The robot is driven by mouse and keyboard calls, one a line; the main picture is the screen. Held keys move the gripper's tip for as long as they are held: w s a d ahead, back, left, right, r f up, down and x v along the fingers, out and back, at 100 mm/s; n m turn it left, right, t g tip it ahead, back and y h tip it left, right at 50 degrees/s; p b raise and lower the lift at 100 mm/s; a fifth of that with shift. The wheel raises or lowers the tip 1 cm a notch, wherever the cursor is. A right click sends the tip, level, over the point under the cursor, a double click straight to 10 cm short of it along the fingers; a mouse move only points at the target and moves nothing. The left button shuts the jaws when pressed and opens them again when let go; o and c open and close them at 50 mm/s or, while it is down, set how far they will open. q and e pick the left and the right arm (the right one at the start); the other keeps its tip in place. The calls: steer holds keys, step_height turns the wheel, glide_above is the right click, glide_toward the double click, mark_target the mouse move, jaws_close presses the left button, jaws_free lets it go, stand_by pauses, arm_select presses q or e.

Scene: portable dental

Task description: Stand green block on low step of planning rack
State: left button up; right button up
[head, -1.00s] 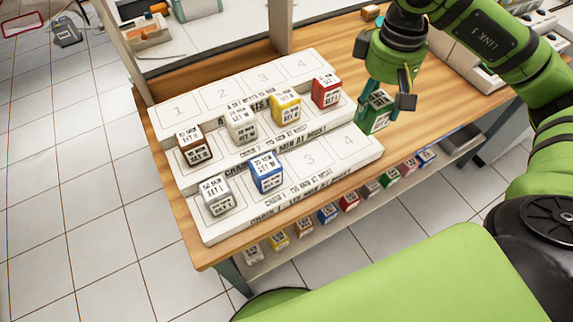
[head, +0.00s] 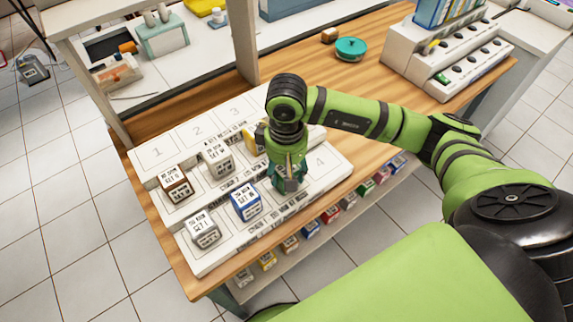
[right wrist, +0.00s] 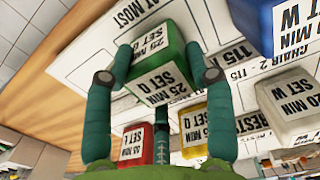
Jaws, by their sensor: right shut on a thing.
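The white stepped planning rack (head: 158,152) stands on the wooden table. On its low step a grey block (head: 203,230) stands at the first place and a blue block (head: 246,203) at the second. My right gripper (head: 288,182) is over the third place of the low step, right of the blue block. It is shut on the green block (right wrist: 160,68), which shows between its fingers in the right wrist view, labelled "25 MIN SET Q". Gripper and arm mostly hide the block in the head view; I cannot tell if it touches the step. My left gripper is not in view.
The middle step holds a brown block (head: 175,184), a white block (head: 219,164), a partly hidden yellow block (head: 250,138) and a red block (right wrist: 132,142). The low step's fourth place (head: 319,162) is bare. Several coloured blocks sit on a shelf below the table.

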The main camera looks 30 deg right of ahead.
steer(key=shift+f, duration=0.1)
steer(key=shift+f+b, duration=0.2)
steer(key=shift+b, duration=0.15)
steer(key=o, duration=1.2)
steer(key=shift+r, duration=0.1)
steer(key=shift+r+p, duration=0.25)
steer(key=shift+p, duration=0.15)
steer(key=shift+w+r+b, duration=0.1)
steer(key=shift+r+b, duration=0.2)
steer(key=shift+r, duration=0.05)
step_height(320, 180, up, 10)
steer(key=shift+b, duration=1.1)
steer(key=shift+r, duration=0.55)
